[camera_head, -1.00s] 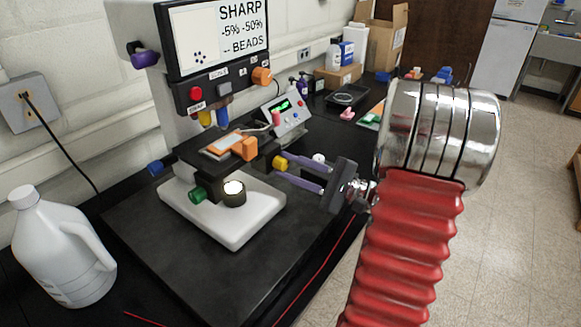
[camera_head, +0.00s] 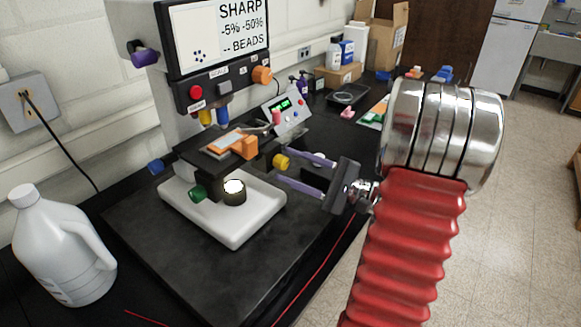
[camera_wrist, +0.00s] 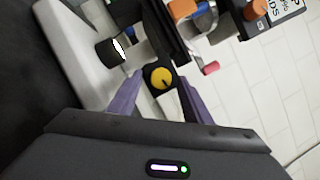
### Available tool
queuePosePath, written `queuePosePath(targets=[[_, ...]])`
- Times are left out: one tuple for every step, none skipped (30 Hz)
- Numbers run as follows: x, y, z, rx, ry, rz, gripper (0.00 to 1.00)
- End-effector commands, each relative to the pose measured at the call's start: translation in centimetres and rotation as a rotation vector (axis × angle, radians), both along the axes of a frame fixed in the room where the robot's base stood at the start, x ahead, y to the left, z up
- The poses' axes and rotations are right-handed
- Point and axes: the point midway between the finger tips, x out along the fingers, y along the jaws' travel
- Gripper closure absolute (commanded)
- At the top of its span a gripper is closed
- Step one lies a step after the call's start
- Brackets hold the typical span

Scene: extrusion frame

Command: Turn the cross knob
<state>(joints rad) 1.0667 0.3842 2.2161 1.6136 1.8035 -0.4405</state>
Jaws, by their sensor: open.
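A yellow round knob (camera_head: 281,162) sticks out from the right side of the microscope-like device, below its dark stage (camera_head: 190,151). In the wrist view the yellow knob (camera_wrist: 162,78) shows a dark pointer mark. No label reading "cross" is legible on it. My gripper (camera_head: 290,167) has two purple fingers, apart, one on each side of the yellow knob. In the wrist view the fingers (camera_wrist: 161,88) stand left and right of it, with gaps visible. I cannot tell how deep the knob sits between the tips.
A green knob (camera_head: 197,194), a blue knob (camera_head: 156,167) and an orange block (camera_head: 245,147) sit on the device. A control box (camera_head: 287,112) stands behind. A white jug (camera_head: 60,250) is at left. The dark mat in front is clear.

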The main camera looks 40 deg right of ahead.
Motion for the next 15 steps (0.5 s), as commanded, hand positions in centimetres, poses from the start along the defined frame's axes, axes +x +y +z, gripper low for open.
queuePosePath(targets=[[-0.4,-0.3,-0.1,0.0,0.0,-0.002,0.55],[-0.6,-0.5,-0.2,0.0,0.001,-0.003,0.55],[-1.0,-0.8,-0.3,-0.001,0.0,-0.003,0.55],[-1.3,-1.0,-0.4,0.0,0.0,-0.005,0.55],[-1.6,-1.2,-0.5,0.0,0.0,-0.005,0.55],[-2.1,-1.5,-0.6,0.001,0.0,-0.004,0.55],[-2.5,-1.8,-0.7,0.001,0.0,-0.004,0.55],[-2.8,-2.0,-0.8,0.001,0.001,-0.004,0.55],[-3.3,-2.3,-1.0,0.001,0.002,-0.004,0.55],[-3.7,-2.6,-1.1,0.001,0.001,-0.004,0.55],[-4.1,-2.8,-1.2,0.001,0.001,-0.004,0.55],[-4.5,-3.1,-1.3,0.001,0.002,-0.003,0.55],[-4.9,-3.4,-1.4,0.001,0.001,-0.003,0.55],[-5.3,-3.6,-1.5,0.001,0.001,-0.004,0.55],[-5.8,-3.9,-1.7,0.002,0.003,-0.003,0.55]])
